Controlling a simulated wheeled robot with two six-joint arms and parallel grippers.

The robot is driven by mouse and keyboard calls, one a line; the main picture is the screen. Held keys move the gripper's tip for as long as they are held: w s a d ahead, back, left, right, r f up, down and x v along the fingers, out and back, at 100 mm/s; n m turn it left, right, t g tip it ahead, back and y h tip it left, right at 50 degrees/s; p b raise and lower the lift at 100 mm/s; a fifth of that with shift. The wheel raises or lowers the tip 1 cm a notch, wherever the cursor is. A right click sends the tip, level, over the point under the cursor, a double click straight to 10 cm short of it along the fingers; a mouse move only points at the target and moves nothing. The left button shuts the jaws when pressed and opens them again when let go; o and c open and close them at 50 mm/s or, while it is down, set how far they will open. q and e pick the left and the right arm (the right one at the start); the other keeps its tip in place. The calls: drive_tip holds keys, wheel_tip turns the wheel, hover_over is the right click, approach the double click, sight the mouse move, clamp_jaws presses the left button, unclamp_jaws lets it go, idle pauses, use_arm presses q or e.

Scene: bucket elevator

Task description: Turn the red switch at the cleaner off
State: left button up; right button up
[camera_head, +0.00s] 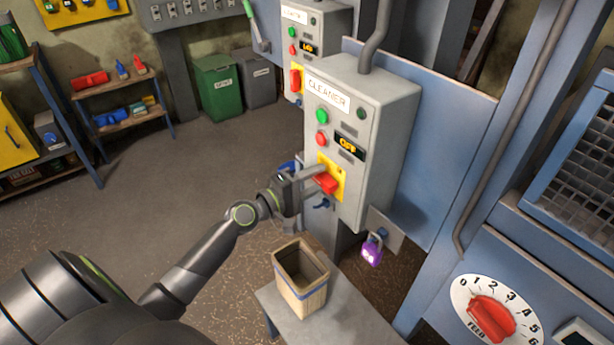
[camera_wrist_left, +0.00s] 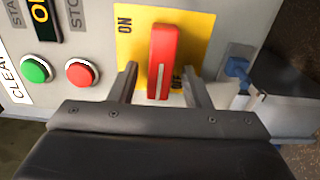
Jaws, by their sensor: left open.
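The grey CLEANER box (camera_head: 375,117) stands right of centre, its display (camera_head: 348,146) reading OFF. Its red switch (camera_head: 326,183) sits on a yellow plate (camera_head: 338,187). My left gripper (camera_head: 312,179) is at the switch. In the left wrist view, the red switch handle (camera_wrist_left: 163,60) stands upright in the picture, between the fingers of my left gripper (camera_wrist_left: 160,84), with visible gaps on both sides. The fingers are open. ON is lettered on the plate (camera_wrist_left: 195,40) at left; a partly hidden label is by the handle's white-lined lower end. My right gripper is out of view.
Green (camera_head: 322,116) and red (camera_head: 321,138) buttons sit above the switch. A purple padlock (camera_head: 371,252) hangs below the box. An open container (camera_head: 300,285) stands on a small table (camera_head: 345,325). A red FEED dial (camera_head: 490,315) is at lower right. Floor at left is clear.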

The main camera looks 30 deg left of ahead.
use_arm(q)
drive_tip(key=b+v, duration=1.1)
drive_tip(key=v, duration=0.6)
drive_tip(key=shift+s, duration=0.15)
idle(0.6)
